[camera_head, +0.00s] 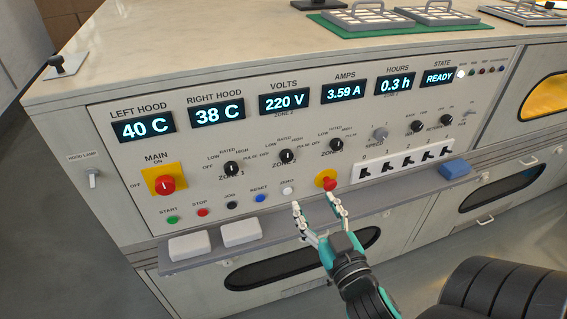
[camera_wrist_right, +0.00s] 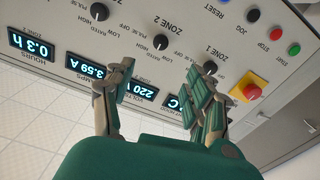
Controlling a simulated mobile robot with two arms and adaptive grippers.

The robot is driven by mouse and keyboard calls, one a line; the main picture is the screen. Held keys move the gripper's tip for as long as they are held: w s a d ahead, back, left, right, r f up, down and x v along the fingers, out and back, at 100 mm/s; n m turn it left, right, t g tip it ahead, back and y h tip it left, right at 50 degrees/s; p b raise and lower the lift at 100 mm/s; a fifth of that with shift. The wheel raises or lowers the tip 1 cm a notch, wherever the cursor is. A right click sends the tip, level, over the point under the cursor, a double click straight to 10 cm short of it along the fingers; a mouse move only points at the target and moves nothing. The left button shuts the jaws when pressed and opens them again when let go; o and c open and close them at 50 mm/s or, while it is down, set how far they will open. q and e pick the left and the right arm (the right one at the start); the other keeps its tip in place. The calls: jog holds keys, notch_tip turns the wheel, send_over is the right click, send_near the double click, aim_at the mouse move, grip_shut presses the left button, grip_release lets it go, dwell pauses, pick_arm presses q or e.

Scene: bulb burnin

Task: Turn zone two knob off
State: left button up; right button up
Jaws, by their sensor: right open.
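The zone two knob (camera_head: 286,156) is a small black dial in the middle of the row of three zone knobs on the sloping panel, with OFF, LOW, RATED, HIGH and PULSE marks. Its pointer is too small to read surely. It also shows in the right wrist view (camera_wrist_right: 161,45), beyond the gap between the fingers. My right gripper (camera_head: 315,203) is open and empty, below the knob row near the panel's lower edge, apart from the knob. It also shows in the right wrist view (camera_wrist_right: 163,78). My left gripper is not in view.
The zone one knob (camera_head: 231,168) and zone three knob (camera_head: 336,144) flank it. A red button on yellow (camera_head: 327,180) is close to my right fingers. A ledge (camera_head: 290,228) runs below the panel, with white blocks (camera_head: 241,232) and a blue block (camera_head: 454,168).

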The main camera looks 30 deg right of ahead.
aim_at(287, 158)
jog(key=p+x, duration=0.2)
jog(key=x, duration=1.3)
jog(key=shift+w+a, duration=0.1)
jog(key=shift+w, duration=0.35)
grip_shut()
jog(key=shift+p, duration=0.3)
